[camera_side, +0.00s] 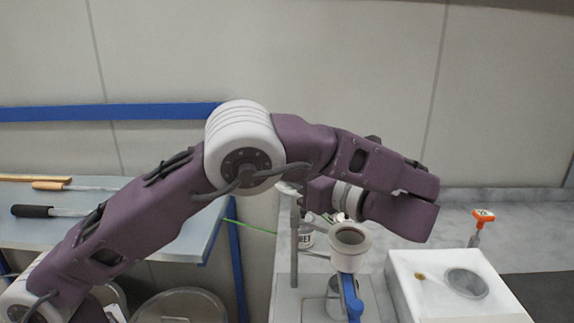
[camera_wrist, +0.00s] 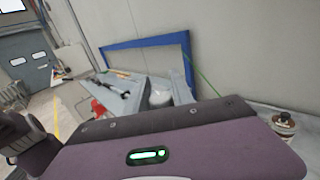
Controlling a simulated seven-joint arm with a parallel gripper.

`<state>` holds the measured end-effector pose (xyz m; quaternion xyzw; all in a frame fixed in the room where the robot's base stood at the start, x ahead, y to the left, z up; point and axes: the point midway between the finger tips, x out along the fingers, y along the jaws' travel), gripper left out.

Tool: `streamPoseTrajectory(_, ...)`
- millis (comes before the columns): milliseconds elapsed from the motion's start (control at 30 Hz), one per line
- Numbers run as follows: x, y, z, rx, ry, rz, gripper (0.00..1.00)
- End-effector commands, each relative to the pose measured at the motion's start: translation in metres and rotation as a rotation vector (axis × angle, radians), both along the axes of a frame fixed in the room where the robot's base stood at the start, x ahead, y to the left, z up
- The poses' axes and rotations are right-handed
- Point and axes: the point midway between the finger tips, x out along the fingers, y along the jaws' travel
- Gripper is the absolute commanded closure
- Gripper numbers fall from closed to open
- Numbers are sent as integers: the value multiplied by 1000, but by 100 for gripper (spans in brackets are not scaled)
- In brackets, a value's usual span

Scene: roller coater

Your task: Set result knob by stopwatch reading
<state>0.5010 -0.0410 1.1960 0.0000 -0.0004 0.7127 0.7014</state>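A white block (camera_side: 408,292) stands at the lower right in the side view. Its top carries a round grey disc (camera_side: 467,282) and a small brownish round spot (camera_side: 420,275); I cannot tell whether either is the result knob. A small orange-topped device (camera_side: 484,214) stands upright behind the block. It may be the stopwatch, but no reading is legible. My gripper (camera_side: 318,195) is partly hidden behind my forearm, left of the block and apart from it. Its fingertips are not clear, so its opening cannot be told. The wrist view shows none of these things.
A blue-edged bench (camera_side: 185,235) with long-handled tools is at left. The marble counter (camera_side: 520,200) is mostly clear at right.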

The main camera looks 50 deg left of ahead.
Motion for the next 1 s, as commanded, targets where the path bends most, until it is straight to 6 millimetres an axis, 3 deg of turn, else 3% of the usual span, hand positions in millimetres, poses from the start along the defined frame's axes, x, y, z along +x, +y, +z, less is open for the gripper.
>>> streamPoseTrajectory(67, 0, 0, 0, 0, 0, 0, 54)
streamPoseTrajectory(433, 0, -4, 0, 0, -1, -2, 53)
streamPoseTrajectory(733, 1, -51, 0, 3, -4, -6, 53)
streamPoseTrajectory(1000, 1, -69, 0, 0, 0, -1, 53)
